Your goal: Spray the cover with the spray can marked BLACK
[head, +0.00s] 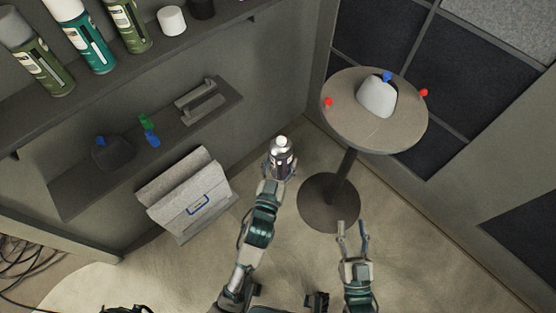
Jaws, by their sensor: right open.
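A small spray can (283,150) with a dark body and a pale top stands upright between the fingers of my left gripper (277,172), which is shut on it. Its label is too small to read. The can is left of the round table and apart from it. A pale grey, rounded cover (377,98) with a blue knob on top sits on the round table (350,124). My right gripper (354,234) is open and empty, below the table and right of its base.
Red knobs sit at the table's left (328,102) and right (423,93) edges. An upper shelf (150,52) holds several cans. A lower shelf (75,190) holds a dark piece (113,153), green and blue clips and grey handles. A grey box (188,200) stands below.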

